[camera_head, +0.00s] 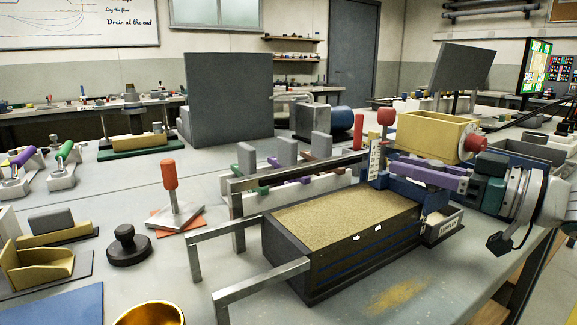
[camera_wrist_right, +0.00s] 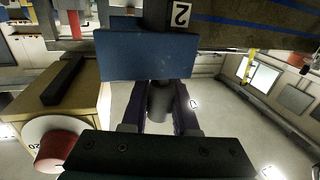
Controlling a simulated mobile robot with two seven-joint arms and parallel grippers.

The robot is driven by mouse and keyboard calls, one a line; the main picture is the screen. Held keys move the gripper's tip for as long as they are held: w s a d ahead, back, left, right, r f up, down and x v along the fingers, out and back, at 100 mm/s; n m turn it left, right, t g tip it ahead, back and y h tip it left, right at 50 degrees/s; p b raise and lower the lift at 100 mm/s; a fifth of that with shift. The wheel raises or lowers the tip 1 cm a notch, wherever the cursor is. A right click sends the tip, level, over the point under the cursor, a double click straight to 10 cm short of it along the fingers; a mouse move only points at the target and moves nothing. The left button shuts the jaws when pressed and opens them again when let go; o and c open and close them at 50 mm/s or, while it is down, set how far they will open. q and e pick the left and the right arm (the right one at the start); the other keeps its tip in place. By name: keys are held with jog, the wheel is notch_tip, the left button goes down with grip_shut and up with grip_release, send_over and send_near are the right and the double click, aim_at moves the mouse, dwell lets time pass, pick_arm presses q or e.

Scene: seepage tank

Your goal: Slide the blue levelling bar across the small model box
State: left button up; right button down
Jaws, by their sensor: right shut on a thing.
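The small model box (camera_head: 360,252) is dark, filled with tan sand, and stands in the middle of the head view between two grey metal rails. The blue levelling bar (camera_head: 407,192) is at the right end of the box, near the sand's edge. My right gripper (camera_head: 396,172), with purple fingers, reaches in from the right and is shut on the bar's grey handle. In the right wrist view the purple fingers (camera_wrist_right: 159,98) lie either side of that handle, with the blue bar (camera_wrist_right: 150,55) beyond. Whether the bar touches the sand is hidden. My left gripper is not in view.
A yellow box (camera_head: 432,136) with a red knob (camera_head: 476,142) stands just behind my right gripper. Grey upright blocks (camera_head: 287,151) stand behind the far rail. A red-handled tamper (camera_head: 172,200) and a black knob (camera_head: 127,245) are left. A small labelled tray (camera_head: 443,230) sits right of the box.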

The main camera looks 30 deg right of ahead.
jog(key=shift+d+f, duration=0.1)
jog(key=shift+d, duration=0.1)
jog(key=c, duration=1.1)
grip_release()
jog(key=shift+o, duration=1.4)
jog(key=shift+d, duration=0.15)
jog(key=shift+o, duration=0.7)
jog(key=shift+s, duration=0.5)
jog(key=p+v, duration=0.2)
jog(key=v, duration=0.7)
jog(key=shift+p, duration=0.35)
